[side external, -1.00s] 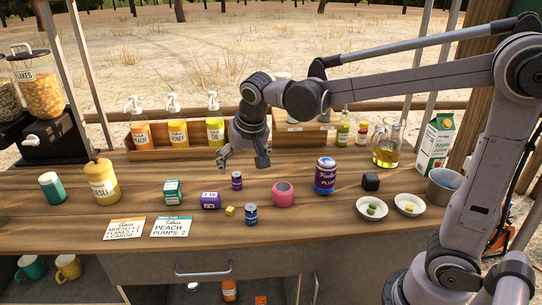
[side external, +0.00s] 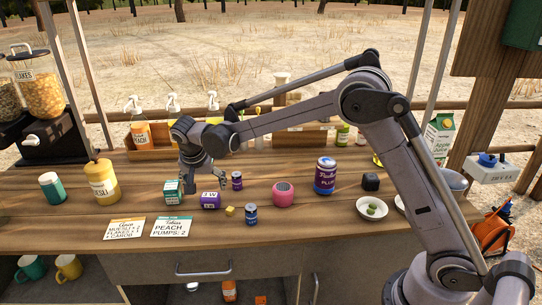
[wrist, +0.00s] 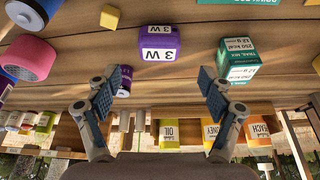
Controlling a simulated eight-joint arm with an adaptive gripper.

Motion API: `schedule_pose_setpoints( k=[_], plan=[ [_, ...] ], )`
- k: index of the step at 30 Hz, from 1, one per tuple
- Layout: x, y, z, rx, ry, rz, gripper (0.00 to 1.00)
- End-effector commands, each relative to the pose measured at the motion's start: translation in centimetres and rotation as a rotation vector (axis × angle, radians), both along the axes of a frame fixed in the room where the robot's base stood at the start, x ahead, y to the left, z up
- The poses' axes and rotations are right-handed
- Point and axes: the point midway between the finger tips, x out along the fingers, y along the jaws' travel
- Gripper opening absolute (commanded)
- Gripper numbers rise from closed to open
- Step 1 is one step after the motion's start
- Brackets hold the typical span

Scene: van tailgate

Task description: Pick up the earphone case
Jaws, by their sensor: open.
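No thing shows a marking that names it as an earphone case, and I cannot tell for certain which one it is. A small black box (side external: 371,181) stands at the right of the counter, well apart from my gripper. A purple box marked "3 W" (side external: 210,201) lies at the left middle; in the wrist view this purple box (wrist: 159,43) is ahead of the gap between my fingers. My gripper (side external: 206,181) is open and empty, above the counter behind the purple box and a teal trail mix box (side external: 173,191). In the wrist view its fingers (wrist: 159,94) are wide apart.
A small purple can (side external: 237,180), yellow cube (side external: 230,211), blue can (side external: 251,215) and pink cylinder (side external: 283,194) stand close by on the right. The tall plum jar (side external: 325,176) is farther right. Pump bottles stand behind my gripper. Two cards lie at the front left.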

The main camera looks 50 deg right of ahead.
Motion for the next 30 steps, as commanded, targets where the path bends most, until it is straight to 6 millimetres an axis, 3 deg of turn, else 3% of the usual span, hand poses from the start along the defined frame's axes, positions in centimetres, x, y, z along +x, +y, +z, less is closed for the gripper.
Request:
schedule_pose_setpoints(
  k=[8,18,27,30],
  plan=[
    [0.4,-0.5,-1.9,0.001,-0.001,0.000,0.81],
    [1.1,-1.6,-6.0,0.000,0.000,0.001,0.81],
    [1.2,-1.7,-6.4,0.000,0.000,0.001,0.81],
    [1.2,-1.7,-6.4,0.000,0.000,0.001,0.55]
  ],
)
